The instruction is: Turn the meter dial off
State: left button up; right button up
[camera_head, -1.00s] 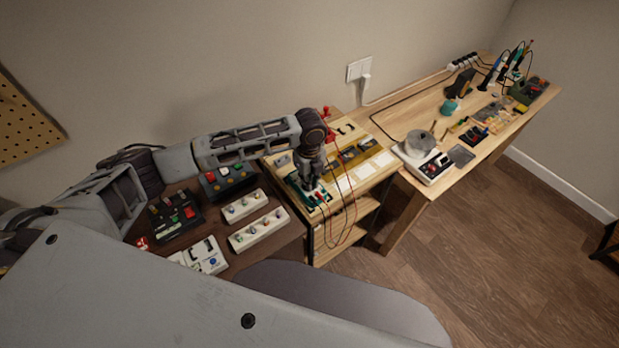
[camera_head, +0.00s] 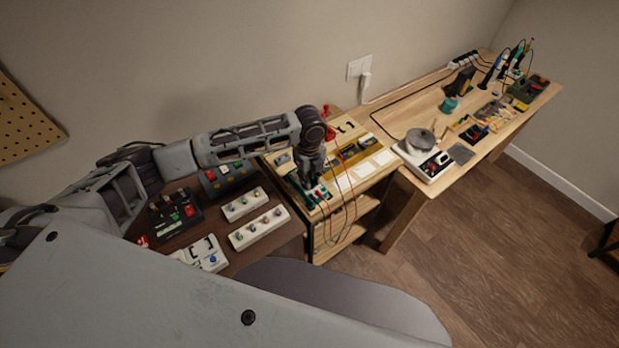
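The meter (camera_head: 320,193) is a small teal-green device with red and dark leads, lying near the front edge of the light wooden cabinet top. Its dial is hidden under my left gripper. My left gripper (camera_head: 309,186) points down over the meter, at or just above its face. The fingers are small and dark, and I cannot tell whether they are open or shut or whether they touch the dial. My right gripper is out of view.
White pedal-like boxes (camera_head: 258,229) and dark switch boxes (camera_head: 174,215) stand on the dark table at left. The meter's red lead (camera_head: 355,205) hangs over the cabinet's front. A workbench (camera_head: 408,119) with tools, a white device (camera_head: 425,163) and cables stands at right.

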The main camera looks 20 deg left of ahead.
pick_arm(q)
notch_tip(320, 180, up, 12)
dwell(0.6)
jog(key=shift+f, duration=0.2)
dwell(0.4)
